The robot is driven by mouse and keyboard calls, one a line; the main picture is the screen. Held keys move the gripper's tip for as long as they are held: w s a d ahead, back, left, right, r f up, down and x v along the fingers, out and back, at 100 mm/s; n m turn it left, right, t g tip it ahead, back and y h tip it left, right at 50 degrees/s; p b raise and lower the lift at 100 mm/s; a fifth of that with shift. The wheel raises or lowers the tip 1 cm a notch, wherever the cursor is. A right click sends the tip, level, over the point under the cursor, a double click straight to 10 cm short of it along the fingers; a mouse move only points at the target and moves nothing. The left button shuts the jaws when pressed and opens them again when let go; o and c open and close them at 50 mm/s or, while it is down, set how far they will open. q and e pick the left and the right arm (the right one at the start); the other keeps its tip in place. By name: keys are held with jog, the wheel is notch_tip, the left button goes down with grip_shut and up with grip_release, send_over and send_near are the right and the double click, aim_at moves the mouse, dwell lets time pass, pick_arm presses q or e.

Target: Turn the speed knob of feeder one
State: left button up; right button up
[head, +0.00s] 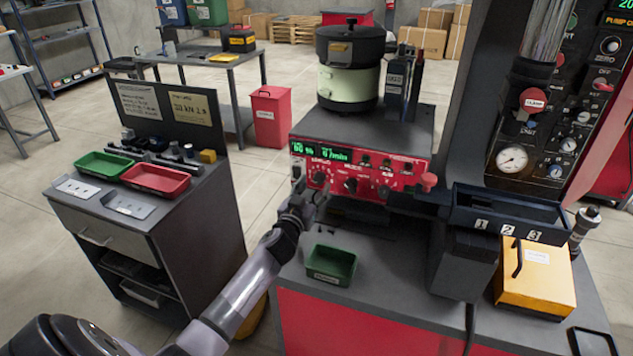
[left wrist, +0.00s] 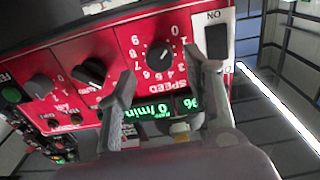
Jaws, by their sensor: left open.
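The red feeder control panel (head: 405,172) sits below the bowl feeder (head: 350,75). The speed knob (left wrist: 158,57) is a dark round knob with a pale pointer line, ringed by numbers and labelled SPEED. It also shows near the panel's left end in the head view (head: 318,177). My left gripper (left wrist: 161,64) is open, its two fingers reaching toward the panel on either side of the knob in the left wrist view. I cannot tell whether they touch the panel. In the head view the left gripper (head: 309,186) is in front of the panel's left end. My right gripper is not in view.
Another larger black knob (left wrist: 91,71) sits beside the speed knob, and a dark ON switch (left wrist: 216,40) on its other side. Green displays (head: 322,152) run along the panel. A green tray (head: 331,264) lies on the bench below. A numbered bin (head: 510,212) stands at right.

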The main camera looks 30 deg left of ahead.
aim_at(319, 179)
pick_arm(q)
jog(key=shift+x, duration=1.5)
jog(key=shift+c, duration=0.3)
grip_shut()
